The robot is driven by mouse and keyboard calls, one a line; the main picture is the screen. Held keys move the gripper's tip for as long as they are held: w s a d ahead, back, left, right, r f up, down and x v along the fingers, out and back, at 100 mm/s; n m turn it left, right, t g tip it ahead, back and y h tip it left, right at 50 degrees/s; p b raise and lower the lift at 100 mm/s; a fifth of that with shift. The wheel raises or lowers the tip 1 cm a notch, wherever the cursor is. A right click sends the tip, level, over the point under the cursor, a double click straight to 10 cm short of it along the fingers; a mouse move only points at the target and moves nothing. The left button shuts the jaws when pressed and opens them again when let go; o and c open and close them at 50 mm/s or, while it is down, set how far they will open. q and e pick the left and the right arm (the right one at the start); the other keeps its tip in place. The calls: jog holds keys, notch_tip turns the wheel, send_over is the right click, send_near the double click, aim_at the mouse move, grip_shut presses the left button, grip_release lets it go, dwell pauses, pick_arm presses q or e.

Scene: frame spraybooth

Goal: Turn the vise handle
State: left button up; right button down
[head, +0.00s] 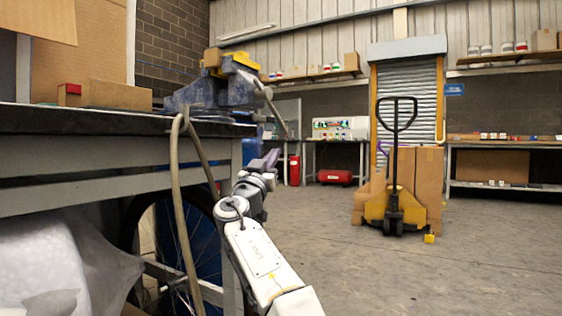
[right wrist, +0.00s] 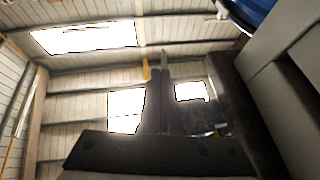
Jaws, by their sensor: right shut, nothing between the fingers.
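The blue vise (head: 222,88) with yellow parts is mounted on the bench's far right corner. Its handle (head: 271,107), a thin grey bar, hangs slanted down to the right from the vise's right side. My right gripper (head: 272,158) is below the handle's lower end in the head view, beside the bench end, with a visible gap. In the right wrist view my right gripper (right wrist: 157,80) points up toward the roof, its dark fingers together and empty. A blue shape (right wrist: 250,8) at the top right there may be part of the vise. My left gripper is out of view.
The workbench (head: 100,175) fills the left side, with a hose (head: 176,200) hanging over its edge and a wheel (head: 180,240) beneath. Cardboard and a box (head: 120,95) lie on top. A pallet jack (head: 395,200) stands farther back right. The floor (head: 430,275) between is clear.

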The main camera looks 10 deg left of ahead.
jog(key=s+d+f+n+g+y+p, duration=0.1)
jog(key=s+d+f+n+g+p, duration=0.25)
jog(key=s+d+g+p, duration=0.9)
jog(key=s+d+f+n+g+y+p, duration=0.25)
jog(key=s+f+p, duration=0.4)
jog(key=s, duration=1.25)
jog(key=s+d+f+n+g+y+p, duration=0.1)
jog(key=s+d+f+n+g+p, duration=0.25)
jog(key=s+d+g+p, duration=0.75)
jog(key=s+a+r+t+p, duration=0.1)
jog(key=s+a+r+p, duration=0.1)
jog(key=r+p, duration=1.6)
jog(key=s+a+r+t+p, duration=0.1)
jog(key=s+a+r+p, duration=0.1)
jog(key=r+p, duration=1.7)
jog(key=shift+s+r+t+p, duration=0.2)
jog(key=shift+r+t+p, duration=0.1)
jog(key=shift+r, duration=0.05)
jog(key=shift+a, duration=0.1)
